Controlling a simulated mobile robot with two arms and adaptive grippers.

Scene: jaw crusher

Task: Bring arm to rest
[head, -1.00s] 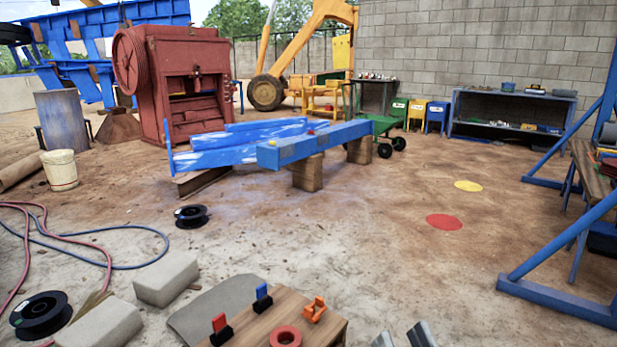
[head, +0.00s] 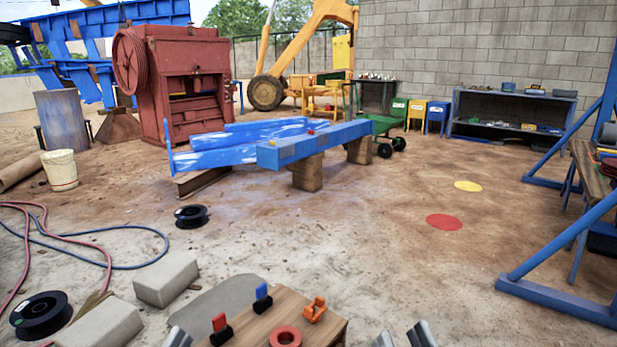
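My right gripper (head: 403,338) shows at the bottom edge, right of the wooden board. Its two grey fingertips stand apart with bare ground between them, and nothing is held there. Part of my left gripper (head: 179,337) shows at the bottom edge, left of the board. Only a small grey piece of it is in view, so its opening cannot be judged.
Concrete blocks (head: 166,279) and a black spool (head: 41,315) lie left of the board. A blue beam (head: 315,144) rests on wooden blocks ahead. A blue frame (head: 560,300) stands at right. Open ground holds a red disc (head: 444,222) and a yellow disc (head: 468,186).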

